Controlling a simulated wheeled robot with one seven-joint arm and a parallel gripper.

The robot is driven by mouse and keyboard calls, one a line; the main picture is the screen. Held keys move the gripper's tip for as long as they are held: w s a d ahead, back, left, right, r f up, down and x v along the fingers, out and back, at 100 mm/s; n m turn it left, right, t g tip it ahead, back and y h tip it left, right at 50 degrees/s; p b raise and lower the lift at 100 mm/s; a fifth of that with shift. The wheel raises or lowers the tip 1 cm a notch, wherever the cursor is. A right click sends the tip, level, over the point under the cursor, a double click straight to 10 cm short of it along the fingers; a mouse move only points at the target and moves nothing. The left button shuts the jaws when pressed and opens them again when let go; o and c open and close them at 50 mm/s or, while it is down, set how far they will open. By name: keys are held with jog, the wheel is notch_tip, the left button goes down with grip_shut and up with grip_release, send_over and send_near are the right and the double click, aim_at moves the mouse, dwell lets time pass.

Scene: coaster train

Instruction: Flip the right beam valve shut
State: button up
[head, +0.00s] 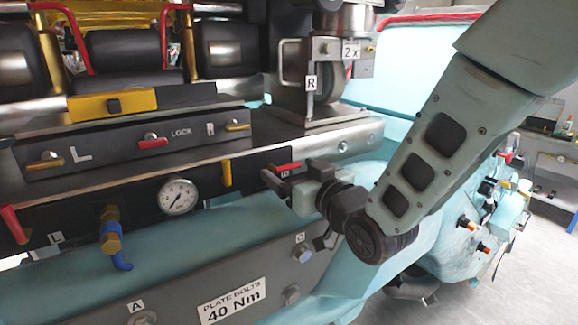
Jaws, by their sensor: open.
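My gripper (278,181) is open at the right end of the black beam (205,187), with its fingers pointing left. A red lever (288,167) with a small label shows right at the fingers, partly hidden by them. I cannot tell whether they touch it. A yellow lever (227,173) stands roughly upright on the beam, left of my gripper and apart from it. Which of these two is the right beam valve is not clear from the labels I can read. Another red lever (14,225) sits at the beam's left end, near an L label (55,237).
A panel (130,145) above the beam carries small levers marked L, LOCK and R. A round gauge (178,196) and a blue tap (113,238) are on the beam. A grey plate (180,297) with bolts lies below. Metal wheel parts (325,75) stand above my gripper.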

jog(key=c, duration=1)
jog(key=shift+n+b, duration=0.3)
jog(key=shift+b, duration=0.25)
jog(key=n+b, duration=0.1)
jog(key=b, duration=0.1)
jog(key=n+b, duration=0.2)
jog(key=shift+r+b, duration=0.25)
jog(key=shift+b, duration=0.15)
jog(key=n+b, duration=0.4)
jog(key=r+n+b, duration=0.1)
jog(key=n, duration=0.1)
jog(key=shift+s+a+r+b, duration=0.1)
jog(key=shift+s+a+b, duration=0.15)
jog(key=shift+a+b, duration=0.15)
jog(key=n+b, duration=0.2)
jog(key=n, duration=0.1)
jog(key=n+b, duration=0.1)
jog(key=shift+s+a+r, duration=0.3)
jog(key=shift+a+r, duration=0.05)
jog(key=shift+s+a+r+n+b, duration=0.15)
jog(key=shift+n+b, duration=0.15)
jog(key=shift+n, duration=0.4)
jog(key=shift+a+n+b, duration=0.1)
jog(key=shift+n+b, duration=0.2)
jog(key=shift+n, duration=0.4)
jog(key=shift+s+a+r+n+b, duration=0.15)
jog(key=shift+n+b, duration=0.15)
jog(key=shift+n, duration=0.4)
jog(key=shift+f, duration=0.1)
